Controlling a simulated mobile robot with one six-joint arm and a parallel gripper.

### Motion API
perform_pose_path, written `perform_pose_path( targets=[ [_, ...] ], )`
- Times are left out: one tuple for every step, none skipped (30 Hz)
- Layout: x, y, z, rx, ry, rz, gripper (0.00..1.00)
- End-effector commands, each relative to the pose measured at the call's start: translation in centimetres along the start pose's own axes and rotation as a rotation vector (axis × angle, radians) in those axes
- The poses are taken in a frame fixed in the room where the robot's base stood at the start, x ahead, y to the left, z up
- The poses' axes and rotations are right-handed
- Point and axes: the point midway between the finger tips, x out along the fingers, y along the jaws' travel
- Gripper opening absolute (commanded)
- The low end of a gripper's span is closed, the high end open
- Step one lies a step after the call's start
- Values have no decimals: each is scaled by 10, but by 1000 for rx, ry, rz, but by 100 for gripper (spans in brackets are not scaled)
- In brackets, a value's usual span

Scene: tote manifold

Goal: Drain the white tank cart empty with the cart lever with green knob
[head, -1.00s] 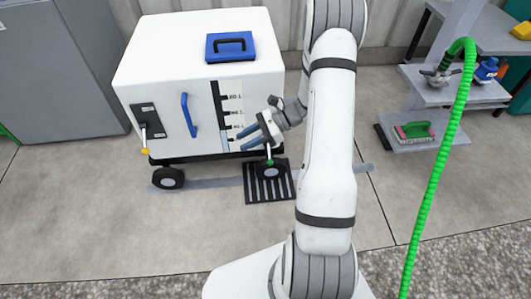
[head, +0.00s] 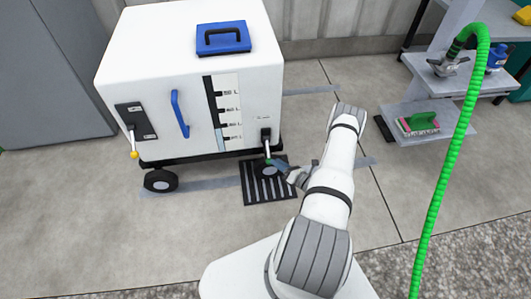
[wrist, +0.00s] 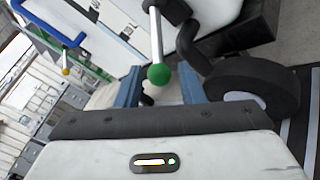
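The white tank cart (head: 185,50) stands at the left. Its gauge (head: 225,112) is dark above, with a short pale blue column at the bottom. The cart lever (head: 267,142) hangs down at the cart's lower right corner, and its green knob (head: 267,162) is at the lower end. My gripper (head: 275,165) is at the knob. In the wrist view, my gripper (wrist: 161,88) is open, with one blue finger on each side of the green knob (wrist: 159,76). I cannot tell whether either finger touches it.
A lever with a yellow knob (head: 134,154) is on the cart's left. A dark floor grate (head: 258,190) lies below the green knob, beside a black wheel (wrist: 255,85). A green hose (head: 440,170) hangs at the right, before a grey shelf stand (head: 425,118). Floor between is clear.

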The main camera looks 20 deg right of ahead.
Motion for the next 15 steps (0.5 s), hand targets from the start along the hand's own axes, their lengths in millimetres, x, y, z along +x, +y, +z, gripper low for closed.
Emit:
perform_pose_path(
  targets=[
    [5, 0, -1, 0, 1, 2, 35],
    [9, 0, -2, 0, 2, 2, 35],
    [15, 0, -2, -1, 2, 3, 35],
    [20, 0, -2, -1, 2, 3, 35],
    [25, 0, -2, -2, 2, 3, 35],
    [32, -1, -1, -3, 1, 2, 35],
    [36, -1, -1, -2, 1, 2, 35],
    [41, -1, -1, -2, 1, 2, 35],
    [47, -1, -1, -1, 0, 1, 35],
    [51, -1, -1, -1, 0, 1, 35],
    [55, -1, -1, -2, 0, 0, 35],
    [59, -1, -1, -2, -1, 0, 35],
    [62, -1, 0, -2, -1, 0, 35],
    [65, -1, 0, -1, -1, -1, 35],
    [68, -1, 0, -1, -2, -1, 35]
  ],
)
